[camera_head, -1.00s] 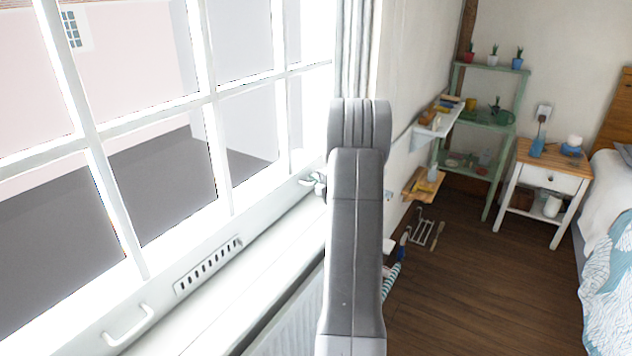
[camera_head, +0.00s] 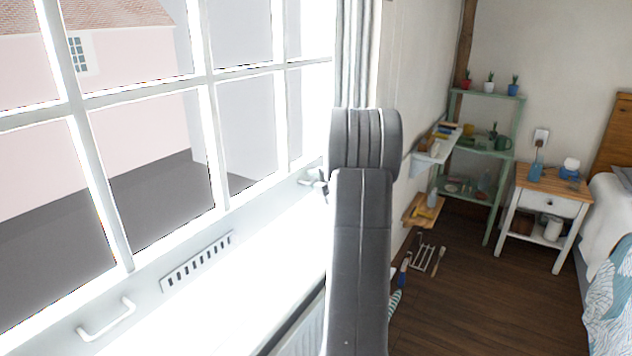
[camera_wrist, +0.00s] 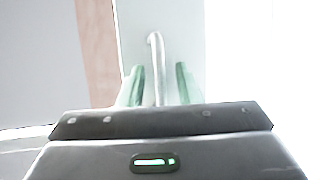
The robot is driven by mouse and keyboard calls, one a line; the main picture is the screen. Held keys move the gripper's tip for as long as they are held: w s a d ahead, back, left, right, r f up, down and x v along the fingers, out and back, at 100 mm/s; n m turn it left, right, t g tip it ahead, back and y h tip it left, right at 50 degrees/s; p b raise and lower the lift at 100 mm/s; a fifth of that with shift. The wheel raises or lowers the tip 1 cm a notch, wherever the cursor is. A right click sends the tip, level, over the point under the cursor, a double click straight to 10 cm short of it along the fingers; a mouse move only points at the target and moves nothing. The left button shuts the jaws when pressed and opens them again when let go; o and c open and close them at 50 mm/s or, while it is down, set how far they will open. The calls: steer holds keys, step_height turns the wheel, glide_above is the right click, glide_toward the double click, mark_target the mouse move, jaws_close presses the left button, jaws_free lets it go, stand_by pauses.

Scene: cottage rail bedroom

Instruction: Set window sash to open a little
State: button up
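The white window sash (camera_head: 125,262) fills the left of the head view, with several panes, a slotted vent and two bar handles on its bottom rail. The left handle (camera_head: 105,318) is free. The right handle (camera_head: 309,181) is beside my arm, which hides most of my gripper. In the wrist view the handle (camera_wrist: 156,55) stands between the two green fingers of my gripper (camera_wrist: 159,84). The fingers are apart, with gaps visible on both sides of the bar. Glare on the sill hides how wide any gap under the sash is.
A bright sill (camera_head: 250,285) runs below the sash. A wall shelf (camera_head: 432,150), a green rack (camera_head: 485,140) with pots, a nightstand (camera_head: 548,178) and a bed (camera_head: 608,240) stand to the right. Open wooden floor (camera_head: 480,310) lies between.

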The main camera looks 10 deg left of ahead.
steer(key=shift+s+d+f, duration=0.1)
steer(key=b+v, duration=0.1)
steer(key=v, duration=1.2)
steer(key=shift+s+d+b, duration=0.15)
steer(key=shift+s+b, duration=0.1)
steer(key=shift+b, duration=0.15)
steer(key=shift+w, duration=0.1)
steer(key=p+x, duration=0.2)
steer(key=x, duration=1.1)
steer(key=shift+w+a, duration=0.2)
steer(key=shift+a, duration=0.05)
steer(key=shift+f+b, duration=0.3)
steer(key=shift+f, duration=0.4)
